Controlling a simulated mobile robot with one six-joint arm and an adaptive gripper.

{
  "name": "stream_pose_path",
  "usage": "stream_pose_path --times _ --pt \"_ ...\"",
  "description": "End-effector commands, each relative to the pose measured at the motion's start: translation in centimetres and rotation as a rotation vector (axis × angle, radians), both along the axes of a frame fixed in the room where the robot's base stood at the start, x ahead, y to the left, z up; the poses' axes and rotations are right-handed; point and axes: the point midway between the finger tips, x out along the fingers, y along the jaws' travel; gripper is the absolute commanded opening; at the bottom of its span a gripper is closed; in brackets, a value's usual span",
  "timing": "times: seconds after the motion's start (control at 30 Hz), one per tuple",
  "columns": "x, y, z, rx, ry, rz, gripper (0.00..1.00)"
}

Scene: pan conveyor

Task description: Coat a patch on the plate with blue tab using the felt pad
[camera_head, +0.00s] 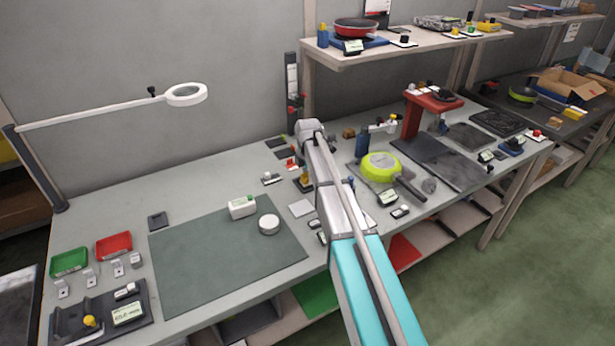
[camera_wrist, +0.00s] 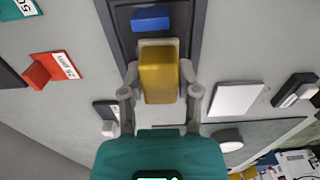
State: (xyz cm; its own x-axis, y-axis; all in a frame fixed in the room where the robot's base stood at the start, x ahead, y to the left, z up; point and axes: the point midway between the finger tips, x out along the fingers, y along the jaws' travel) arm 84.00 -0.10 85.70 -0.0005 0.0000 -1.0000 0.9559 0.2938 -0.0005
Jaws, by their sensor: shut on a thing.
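My gripper (camera_wrist: 160,90) is shut on a yellow block (camera_wrist: 159,75), with one finger on each side. I cannot tell whether felt covers its hidden underside. Just beyond it in the wrist view, a blue tab or block (camera_wrist: 151,18) sits on a dark grey, raised-rim plate or tray (camera_wrist: 120,30). The yellow block overlaps this tray in the picture; contact between them cannot be told. In the head view the yellow block (camera_head: 305,180) shows low over the bench, left of my arm, and my fingers are too small to make out.
A pale square plate (camera_wrist: 237,98) lies to the right in the wrist view. A red labelled piece (camera_wrist: 52,67) lies to the left. A lime pan (camera_head: 380,166) stands right.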

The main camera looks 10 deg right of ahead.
Motion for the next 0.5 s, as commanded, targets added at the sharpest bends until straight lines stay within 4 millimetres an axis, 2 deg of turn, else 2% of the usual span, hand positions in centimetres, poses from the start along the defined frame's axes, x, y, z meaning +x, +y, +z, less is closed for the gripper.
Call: stream_pose_path --times 0.3,0.5 --pt "-2.0 -0.6 -0.1 0.000 0.000 -0.001 0.04" --pt "-2.5 -0.8 -0.2 0.000 0.001 0.000 0.04"
